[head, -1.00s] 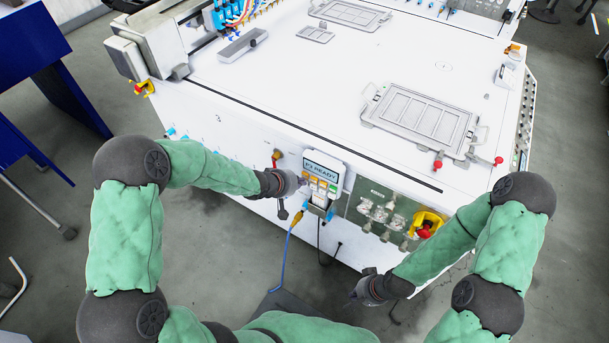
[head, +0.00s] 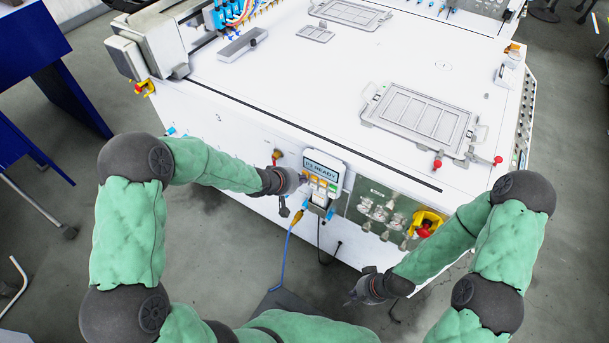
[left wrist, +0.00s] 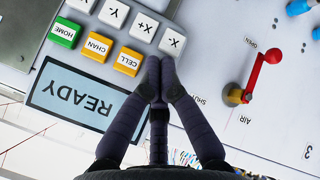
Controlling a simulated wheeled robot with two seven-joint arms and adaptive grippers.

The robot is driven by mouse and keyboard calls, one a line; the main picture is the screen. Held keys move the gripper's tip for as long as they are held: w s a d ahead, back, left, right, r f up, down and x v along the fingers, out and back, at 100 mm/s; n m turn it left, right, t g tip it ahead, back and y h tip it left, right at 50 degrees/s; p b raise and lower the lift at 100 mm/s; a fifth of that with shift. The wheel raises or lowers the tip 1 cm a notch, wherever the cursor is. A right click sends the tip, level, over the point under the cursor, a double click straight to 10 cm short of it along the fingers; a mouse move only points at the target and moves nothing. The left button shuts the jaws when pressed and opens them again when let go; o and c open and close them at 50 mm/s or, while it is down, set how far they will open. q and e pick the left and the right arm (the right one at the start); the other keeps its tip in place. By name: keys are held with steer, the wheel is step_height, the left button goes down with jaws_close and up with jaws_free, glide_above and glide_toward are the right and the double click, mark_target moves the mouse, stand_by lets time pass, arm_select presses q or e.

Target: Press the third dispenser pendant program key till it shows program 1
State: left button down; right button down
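The pendant (head: 323,178) hangs on the white machine's front panel, with a lit screen (head: 322,168) reading READY after a small label I cannot read surely. In the left wrist view it shows upside down: the READY screen (left wrist: 75,98), yellow CELL key (left wrist: 128,61), yellow CHAN key (left wrist: 97,46), green HOME key (left wrist: 65,33) and white X and Y keys (left wrist: 144,26). My left gripper (left wrist: 159,68) has its fingers together, over the area beside the CELL and X keys; contact cannot be told. It also shows in the head view (head: 301,181). My right gripper (head: 354,298) hangs low, away from the pendant.
A red-handled air valve (left wrist: 256,75) sits beside the pendant. A connector panel (head: 383,213) with a yellow-and-red switch (head: 427,224) is to its right. Cables hang below the pendant. The machine's white top (head: 300,90) carries several grey plates.

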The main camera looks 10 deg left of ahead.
arm_select(q)
steer(key=shift+w+d, duration=0.1)
steer(key=shift+w, duration=0.1)
stand_by(0.3)
stand_by(0.3)
steer(key=shift+s+a+p, duration=0.3)
steer(key=shift+s, duration=0.6)
steer(key=s, duration=0.1)
steer(key=s+a, duration=0.1)
steer(key=s, duration=0.1)
steer(key=s+p, duration=0.1)
steer(key=shift+s+a, duration=0.35)
stand_by(0.5)
